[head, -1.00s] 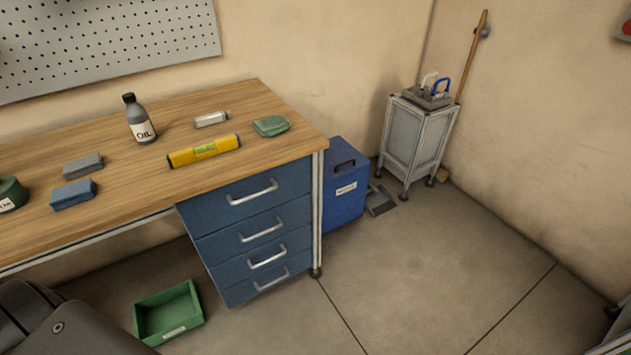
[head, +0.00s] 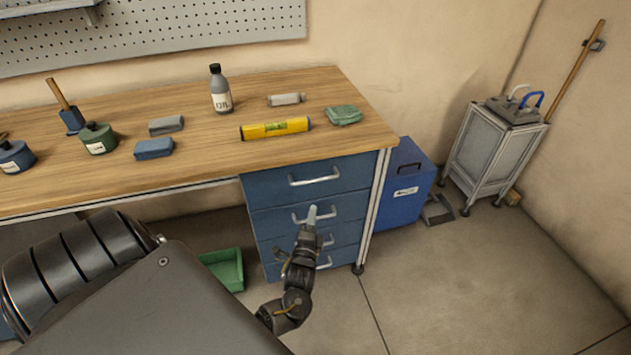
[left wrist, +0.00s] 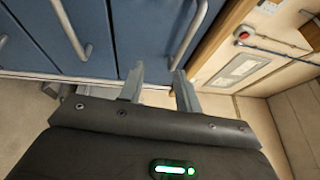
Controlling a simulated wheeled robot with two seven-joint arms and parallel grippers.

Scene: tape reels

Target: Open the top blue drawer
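The top blue drawer (head: 274,184) is shut, directly under the right end of the wooden workbench. Its silver handle (head: 314,181) is in clear view. My left gripper (head: 311,213) is in front of the drawer stack, below that handle, and overlaps the second drawer's handle in the head view. In the left wrist view my left gripper (left wrist: 159,74) has its two fingers apart with nothing between them. The drawers appear turned sideways there, with one handle (left wrist: 190,35) just beyond the fingertips. Contact with it is not visible. My right gripper is not in view.
The workbench top (head: 205,172) holds an oil bottle (head: 221,92), a yellow level (head: 275,129), a green cloth (head: 344,115) and blocks. A green bin (head: 224,268) is on the floor left of the drawers. A blue box (head: 402,195) stands right.

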